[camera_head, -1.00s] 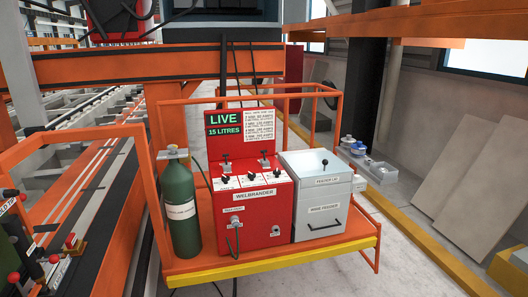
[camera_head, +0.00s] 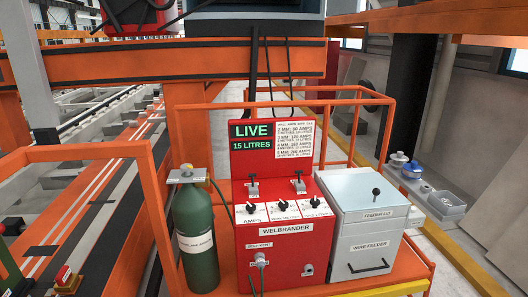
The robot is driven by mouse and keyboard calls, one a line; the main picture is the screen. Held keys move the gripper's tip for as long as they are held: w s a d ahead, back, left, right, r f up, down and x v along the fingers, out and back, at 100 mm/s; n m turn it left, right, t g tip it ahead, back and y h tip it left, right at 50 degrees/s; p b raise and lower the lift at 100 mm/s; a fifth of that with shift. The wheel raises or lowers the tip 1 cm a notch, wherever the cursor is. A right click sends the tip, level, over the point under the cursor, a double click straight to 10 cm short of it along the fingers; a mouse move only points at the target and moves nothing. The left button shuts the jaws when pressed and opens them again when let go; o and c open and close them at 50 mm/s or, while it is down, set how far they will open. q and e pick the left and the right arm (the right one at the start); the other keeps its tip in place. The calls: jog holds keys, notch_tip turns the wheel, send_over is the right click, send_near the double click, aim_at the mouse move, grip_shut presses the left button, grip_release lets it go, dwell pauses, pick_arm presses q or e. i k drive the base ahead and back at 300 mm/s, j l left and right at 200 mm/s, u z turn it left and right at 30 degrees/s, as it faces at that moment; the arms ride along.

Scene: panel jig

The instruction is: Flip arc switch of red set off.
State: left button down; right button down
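The red set (camera_head: 273,243) is a red welding cabinet labelled "WELBRANDER", standing on the orange platform in the lower middle. Its upright back panel carries a lit green display (camera_head: 249,130) reading "LIVE" and "15 LITRES". Two small metal toggle switches, a left one (camera_head: 253,188) and a right one (camera_head: 299,184), sit at the foot of this panel. Their labels and lever positions are too small to tell. Below them a white strip holds three black knobs, the left one (camera_head: 250,208) above "AMPS". Neither of my grippers is in view.
A dark green gas cylinder (camera_head: 196,235) stands close to the left of the red set. A grey wire feeder box (camera_head: 367,240) stands close on its right. Orange rails (camera_head: 391,140) enclose the platform behind. A cable hangs at the cabinet's front.

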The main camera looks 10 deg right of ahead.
aim_at(299, 173)
jog(key=i+l+u, duration=0.2)
jog(key=i, duration=0.3)
jog(key=i+l+u, duration=0.25)
jog(key=i, duration=0.25)
jog(key=i+l+u, duration=0.2)
jog(key=i, duration=0.3)
